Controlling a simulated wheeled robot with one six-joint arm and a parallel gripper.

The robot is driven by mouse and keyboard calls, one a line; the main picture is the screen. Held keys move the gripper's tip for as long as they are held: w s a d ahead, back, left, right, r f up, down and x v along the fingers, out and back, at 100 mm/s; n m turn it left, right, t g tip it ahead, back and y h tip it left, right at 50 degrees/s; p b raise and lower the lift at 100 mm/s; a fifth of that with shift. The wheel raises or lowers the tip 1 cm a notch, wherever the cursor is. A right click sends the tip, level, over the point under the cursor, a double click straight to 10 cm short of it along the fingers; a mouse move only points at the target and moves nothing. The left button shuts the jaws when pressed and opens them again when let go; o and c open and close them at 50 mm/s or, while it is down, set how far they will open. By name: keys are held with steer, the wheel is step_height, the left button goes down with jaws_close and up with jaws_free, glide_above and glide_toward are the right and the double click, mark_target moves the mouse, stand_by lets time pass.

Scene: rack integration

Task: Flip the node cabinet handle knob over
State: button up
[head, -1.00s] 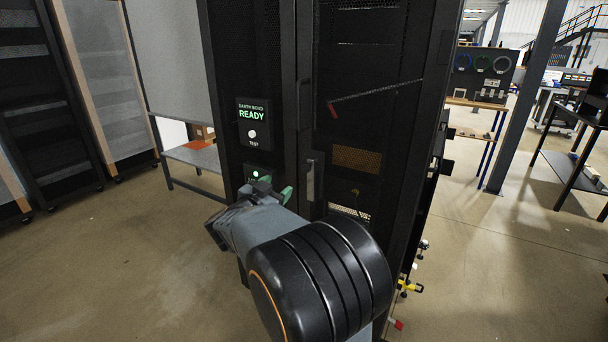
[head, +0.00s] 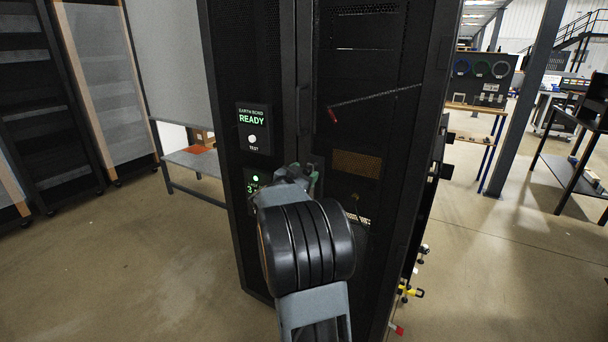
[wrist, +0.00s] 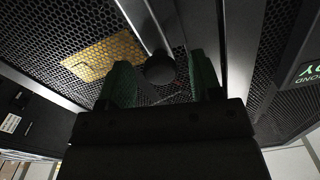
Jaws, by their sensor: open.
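The node cabinet (head: 380,120) is a tall black rack with perforated doors. In the wrist view its handle knob (wrist: 160,69) is a dark round shape at the end of a grey bar, in front of the mesh. My gripper (wrist: 162,80) is open, with one green finger on each side of the knob; I cannot tell whether either finger touches it. In the head view my gripper (head: 298,172) is in front of the handle area and my arm hides most of the handle.
A panel reading "EARTH BOND READY" (head: 252,128) is on the cabinet front, left of the handle. A red-tipped rod (head: 370,97) crosses the right door. A low bench (head: 196,163) stands to the left.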

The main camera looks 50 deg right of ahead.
steer(key=shift+d, duration=0.15)
jaws_close()
stand_by(0.5)
